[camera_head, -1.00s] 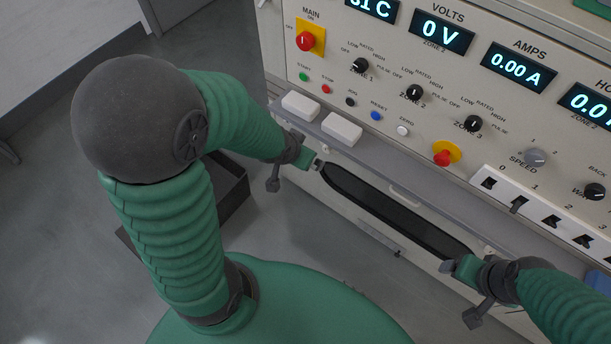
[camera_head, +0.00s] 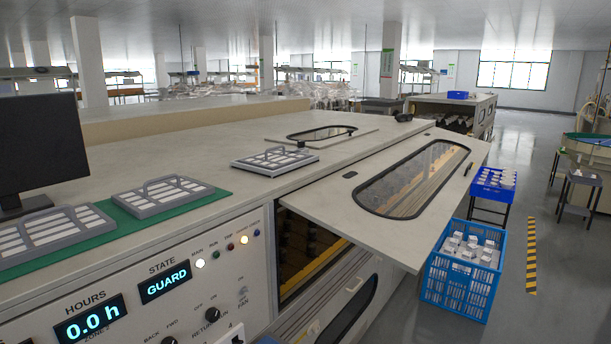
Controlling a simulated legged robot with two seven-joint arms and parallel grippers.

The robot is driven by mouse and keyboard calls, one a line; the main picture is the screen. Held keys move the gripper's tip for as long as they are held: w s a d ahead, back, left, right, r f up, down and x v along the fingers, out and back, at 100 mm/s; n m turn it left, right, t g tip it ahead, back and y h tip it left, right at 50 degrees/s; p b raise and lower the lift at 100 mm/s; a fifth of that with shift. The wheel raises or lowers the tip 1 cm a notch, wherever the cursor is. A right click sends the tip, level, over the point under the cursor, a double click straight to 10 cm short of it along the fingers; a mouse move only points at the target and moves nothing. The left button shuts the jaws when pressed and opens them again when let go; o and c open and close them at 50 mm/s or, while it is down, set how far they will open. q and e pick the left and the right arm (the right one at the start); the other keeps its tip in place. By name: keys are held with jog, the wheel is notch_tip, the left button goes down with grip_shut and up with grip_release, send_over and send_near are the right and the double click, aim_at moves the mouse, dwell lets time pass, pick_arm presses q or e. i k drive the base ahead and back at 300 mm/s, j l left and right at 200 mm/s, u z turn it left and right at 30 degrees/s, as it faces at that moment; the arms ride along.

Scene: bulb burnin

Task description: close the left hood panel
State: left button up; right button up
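A pale hood panel (camera_head: 380,222) with a long dark-framed window (camera_head: 415,180) stands open on the burn-in cabinet (camera_head: 240,130), tilted and jutting out past its front. A small dark handle (camera_head: 468,169) is near its outer edge. Under the panel, the opening (camera_head: 300,250) shows a dark interior with an orange-yellow strip. A second windowed panel (camera_head: 322,132) lies nearly flat on the cabinet top farther back. I cannot tell which one is the left hood panel. Neither of my grippers is in view.
Grey slotted trays (camera_head: 160,196) and a monitor (camera_head: 35,145) are on the cabinet's left top. The control panel reads GUARD (camera_head: 166,282). A blue crate (camera_head: 462,275) and a blue bin on a stand (camera_head: 493,185) are right of the cabinet.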

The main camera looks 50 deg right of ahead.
aim_at(331, 201)
jog(key=z, duration=2.25)
